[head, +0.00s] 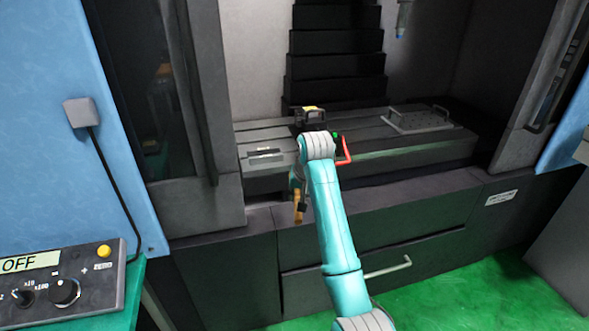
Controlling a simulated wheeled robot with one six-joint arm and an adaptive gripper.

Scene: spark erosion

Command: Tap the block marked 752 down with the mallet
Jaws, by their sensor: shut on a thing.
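My gripper (297,180) is mostly hidden behind my own wrist, at the front edge of the machine table. It is shut on an amber-brown thing that I take for the mallet (299,204), which hangs just left of my forearm. Its head and handle cannot be told apart. Beyond my wrist a dark vise-like fixture (312,118) stands on the table, with a small yellow patch (310,108) on top. A red handle (346,152) shows at its right. I cannot read the number 752 anywhere, and cannot tell where that block sits.
The grey slotted machine table (375,150) has a holed metal plate (418,119) at right and a small metal bar (265,155) at left. Dark cabinet walls flank the opening. A control box (60,285) stands at lower left. Green floor (460,285) is clear at lower right.

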